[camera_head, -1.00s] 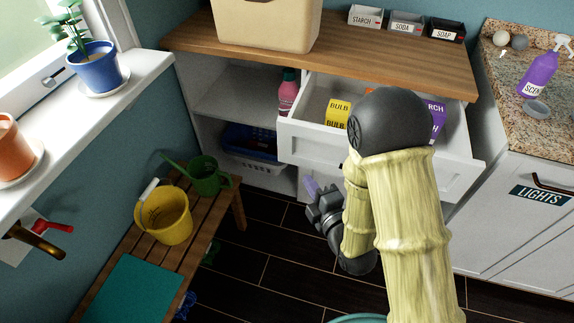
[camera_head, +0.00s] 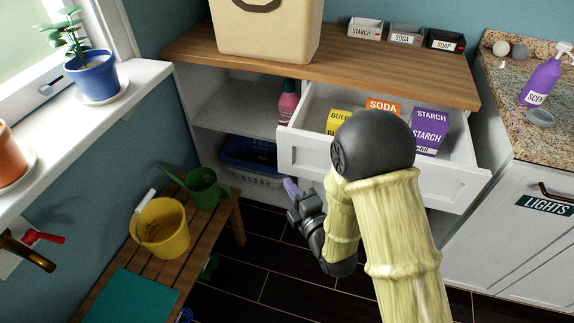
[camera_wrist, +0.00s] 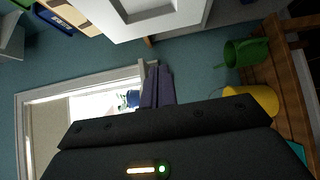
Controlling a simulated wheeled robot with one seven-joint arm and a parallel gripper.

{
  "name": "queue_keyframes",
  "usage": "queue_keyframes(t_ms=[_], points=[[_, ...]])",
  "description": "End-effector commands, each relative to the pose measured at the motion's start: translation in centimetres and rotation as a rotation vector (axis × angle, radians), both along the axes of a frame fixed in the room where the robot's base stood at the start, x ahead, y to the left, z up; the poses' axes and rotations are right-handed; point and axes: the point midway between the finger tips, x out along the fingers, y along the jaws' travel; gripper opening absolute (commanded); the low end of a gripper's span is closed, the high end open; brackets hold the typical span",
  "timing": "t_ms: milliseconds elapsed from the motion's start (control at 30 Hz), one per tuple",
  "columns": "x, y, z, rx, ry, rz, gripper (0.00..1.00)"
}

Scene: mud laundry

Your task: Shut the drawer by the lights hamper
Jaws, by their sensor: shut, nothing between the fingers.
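The open white drawer (camera_head: 305,150) juts out under the wooden counter, left of the cabinet front labelled LIGHTS (camera_head: 545,204). A yellow BULB box (camera_head: 340,121), an orange SODA box (camera_head: 383,105) and a purple STARCH box (camera_head: 430,130) stand in it. My arm covers part of the drawer front. My gripper (camera_head: 291,188), with purple fingertips, is shut and empty, below and in front of the drawer's left end. In the wrist view my gripper (camera_wrist: 157,85) points toward the window side, and a white panelled front (camera_wrist: 150,12) shows at the top.
A slatted bench (camera_head: 205,225) at left holds a yellow bucket (camera_head: 163,228) and a green watering can (camera_head: 205,188). Open shelves with a blue basket (camera_head: 250,155) and a pink bottle (camera_head: 287,103) stand left of the drawer.

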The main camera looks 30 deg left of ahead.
Motion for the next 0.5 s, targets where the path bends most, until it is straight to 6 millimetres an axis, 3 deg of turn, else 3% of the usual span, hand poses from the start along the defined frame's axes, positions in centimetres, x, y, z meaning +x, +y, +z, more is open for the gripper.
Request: queue_keyframes(t_ms=[300, 500], points=[[2.9, 4.6, 0.1, 0.002, -0.001, -0.001, 0.0], [5.8, 5.1, 0.1, 0.001, -0.001, -0.001, 0.0]])
